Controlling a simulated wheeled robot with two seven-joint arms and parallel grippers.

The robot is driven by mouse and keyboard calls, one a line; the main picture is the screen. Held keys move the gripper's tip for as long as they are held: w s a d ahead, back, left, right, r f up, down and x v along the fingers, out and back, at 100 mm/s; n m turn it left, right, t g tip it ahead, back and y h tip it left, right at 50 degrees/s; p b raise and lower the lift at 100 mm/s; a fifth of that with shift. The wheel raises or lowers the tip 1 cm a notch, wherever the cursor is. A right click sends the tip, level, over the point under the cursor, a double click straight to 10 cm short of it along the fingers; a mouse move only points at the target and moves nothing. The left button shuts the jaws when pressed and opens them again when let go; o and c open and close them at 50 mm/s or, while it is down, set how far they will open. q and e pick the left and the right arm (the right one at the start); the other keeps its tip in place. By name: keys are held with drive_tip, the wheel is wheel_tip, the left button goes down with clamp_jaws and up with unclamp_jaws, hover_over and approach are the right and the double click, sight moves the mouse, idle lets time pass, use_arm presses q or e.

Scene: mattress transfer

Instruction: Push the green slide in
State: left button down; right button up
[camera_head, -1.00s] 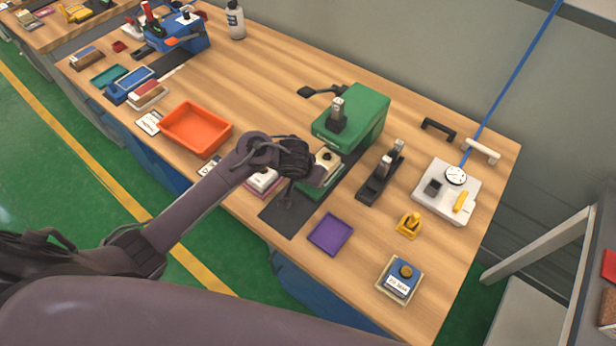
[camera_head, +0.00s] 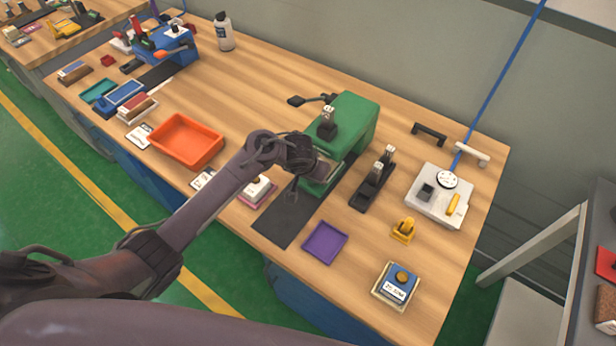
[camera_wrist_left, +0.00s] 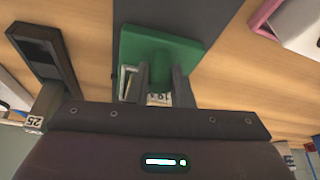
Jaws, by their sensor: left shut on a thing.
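The green machine (camera_head: 349,118) stands on a dark mat at the back middle of the bench, with a dark-topped lever on top. Its green slide (camera_head: 309,187) shows low at the machine's front, and as a green plate with a rounded handle (camera_wrist_left: 163,42) in the left wrist view. My left gripper (camera_head: 318,170) is at the machine's front, and its fingers (camera_wrist_left: 160,84) are shut on the slide's handle. The gripper hides part of the slide and whatever lies on it. My right gripper is not in view.
A black stand (camera_head: 372,183) is close to the machine's right. A small block on a pink tray (camera_head: 258,190) is to the left of the mat (camera_head: 285,219). A purple tray (camera_head: 325,243) and an orange bin (camera_head: 186,141) are nearby.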

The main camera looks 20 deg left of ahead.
use_arm(q)
drive_tip(key=c, duration=1.4)
unclamp_jaws()
drive_tip(key=shift+w+d+r, duration=0.1)
drive_tip(key=shift+w, duration=0.1)
drive_tip(key=shift+o, duration=0.5)
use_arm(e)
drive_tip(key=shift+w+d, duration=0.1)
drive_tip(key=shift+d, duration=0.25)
use_arm(q)
drive_tip(key=p+v, duration=0.2)
drive_tip(key=v, duration=0.5)
drive_tip(key=shift+r, duration=0.3)
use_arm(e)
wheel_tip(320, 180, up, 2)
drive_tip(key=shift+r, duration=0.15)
use_arm(q)
drive_tip(key=shift+s, duration=0.15)
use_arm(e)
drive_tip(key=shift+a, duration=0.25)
